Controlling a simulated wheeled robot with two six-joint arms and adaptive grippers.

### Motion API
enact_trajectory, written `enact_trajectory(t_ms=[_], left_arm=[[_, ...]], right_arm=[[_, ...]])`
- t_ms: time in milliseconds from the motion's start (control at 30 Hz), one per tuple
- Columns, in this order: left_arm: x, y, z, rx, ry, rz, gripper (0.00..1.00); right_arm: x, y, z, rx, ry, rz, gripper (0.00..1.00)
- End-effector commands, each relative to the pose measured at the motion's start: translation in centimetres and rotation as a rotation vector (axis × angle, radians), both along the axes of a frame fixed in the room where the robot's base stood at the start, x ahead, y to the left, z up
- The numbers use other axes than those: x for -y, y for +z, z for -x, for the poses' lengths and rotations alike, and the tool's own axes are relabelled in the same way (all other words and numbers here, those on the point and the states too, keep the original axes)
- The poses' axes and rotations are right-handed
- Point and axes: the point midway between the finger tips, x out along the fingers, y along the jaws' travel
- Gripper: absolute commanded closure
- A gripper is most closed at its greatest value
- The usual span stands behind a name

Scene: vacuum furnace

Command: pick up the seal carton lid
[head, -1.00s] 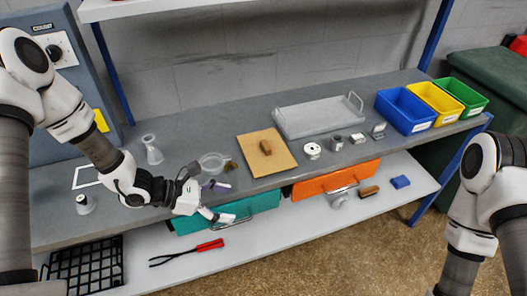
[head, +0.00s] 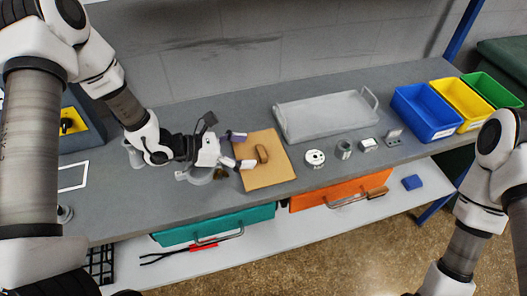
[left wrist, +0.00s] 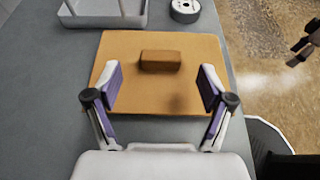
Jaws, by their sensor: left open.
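The seal carton lid is a flat tan board (head: 270,180) with a brown block handle (head: 262,153) in its middle, lying on the grey bench. In the left wrist view the lid (left wrist: 130,98) is straight ahead, with the handle (left wrist: 160,61) between and beyond the fingertips. My left gripper (head: 243,150) is open and empty over the lid's left part, its fingers spread to either side of the handle's line. It also shows in the left wrist view (left wrist: 160,86). A part that looks like my right gripper (left wrist: 305,45) shows at that view's right edge, cut off.
A grey tray (head: 326,133) lies behind and right of the lid. A white disc (head: 315,158), a metal cylinder (head: 344,149) and small parts stand to its right. Blue (head: 420,120), yellow and green bins stand far right. A clear dish is partly hidden under my left gripper.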

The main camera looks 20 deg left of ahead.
Motion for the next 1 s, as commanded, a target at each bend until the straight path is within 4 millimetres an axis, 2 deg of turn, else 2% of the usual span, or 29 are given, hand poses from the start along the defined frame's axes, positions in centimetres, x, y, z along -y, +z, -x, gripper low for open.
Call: enact_trajectory(t_ms=[200, 300, 533, 567, 600, 733, 1000], left_arm=[[2.6, -1.0, -1.5, -0.002, -0.006, -0.004, 0.19], [3.7, -1.7, -2.3, -0.001, -0.004, -0.003, 0.19], [4.0, -2.0, -2.6, 0.000, 0.000, 0.000, 0.19], [4.0, -2.0, -2.6, 0.000, 0.000, 0.000, 0.22], [4.0, -2.0, -2.6, 0.000, 0.000, 0.000, 0.36], [4.0, -2.0, -2.6, 0.000, 0.000, 0.000, 0.82], [4.0, -2.1, -2.6, -0.001, -0.001, -0.001, 0.84]], right_arm=[[0.0, 1.5, 0.0, 0.000, 0.000, 0.000, 0.23], [0.0, 1.6, 0.0, 0.001, 0.000, 0.000, 0.23], [0.0, 1.5, 0.0, 0.001, 0.000, 0.000, 0.23], [0.0, 1.5, 0.0, 0.001, 0.000, 0.000, 0.23], [0.0, 1.5, 0.0, 0.000, 0.000, 0.000, 0.23], [0.0, 1.5, 0.0, 0.000, 0.000, 0.000, 0.23], [0.0, 1.5, 0.0, 0.001, 0.000, 0.000, 0.23]])
